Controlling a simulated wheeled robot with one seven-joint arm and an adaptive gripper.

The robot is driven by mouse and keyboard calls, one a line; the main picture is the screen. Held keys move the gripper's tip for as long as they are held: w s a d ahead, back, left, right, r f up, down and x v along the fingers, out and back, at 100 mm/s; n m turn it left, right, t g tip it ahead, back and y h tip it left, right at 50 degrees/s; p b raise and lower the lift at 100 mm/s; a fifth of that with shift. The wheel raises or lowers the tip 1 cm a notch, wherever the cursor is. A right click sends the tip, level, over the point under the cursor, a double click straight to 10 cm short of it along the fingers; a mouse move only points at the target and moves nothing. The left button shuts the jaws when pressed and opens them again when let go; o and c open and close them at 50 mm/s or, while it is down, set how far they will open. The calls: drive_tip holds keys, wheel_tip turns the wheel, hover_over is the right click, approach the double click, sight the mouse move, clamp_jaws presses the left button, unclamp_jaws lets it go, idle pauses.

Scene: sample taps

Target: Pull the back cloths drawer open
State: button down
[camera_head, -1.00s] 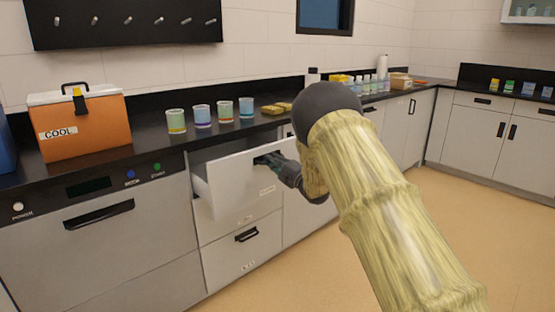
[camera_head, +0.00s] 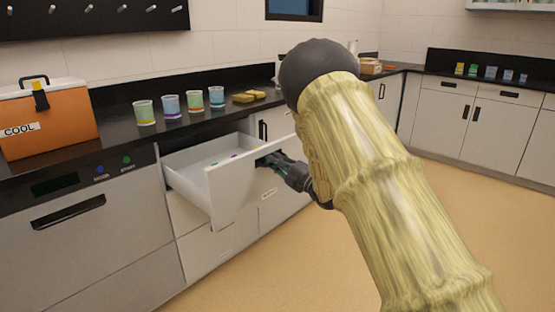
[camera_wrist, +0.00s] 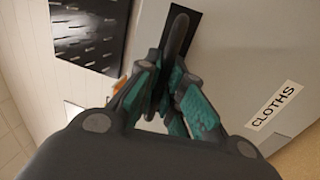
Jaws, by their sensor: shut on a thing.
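The cloths drawer (camera_head: 228,196) is a pale grey drawer under the black counter, pulled well out so that its inside shows. A few small coloured items lie in it. Its front carries a label reading CLOTHS, which shows in the wrist view (camera_wrist: 273,106). My gripper (camera_head: 272,161) is at the dark handle on the upper part of the drawer front. In the wrist view, its teal-padded fingers (camera_wrist: 168,90) are closed around the dark handle bar (camera_wrist: 178,36). My arm hides the right part of the head view.
Several sample cups (camera_head: 171,106) and yellow sponges (camera_head: 243,98) stand on the counter (camera_head: 120,128). An orange cooler (camera_head: 50,122) is at the left, above a dishwasher-like unit (camera_head: 85,235). A closed drawer front is below the open drawer. The floor (camera_head: 290,265) in front is clear.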

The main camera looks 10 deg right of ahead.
drive_tip(key=shift+s+d, duration=0.15)
drive_tip(key=shift+s, duration=0.15)
drive_tip(key=c, duration=1.5)
unclamp_jaws()
drive_tip(key=v, duration=1.2)
drive_tip(key=shift+d, duration=0.1)
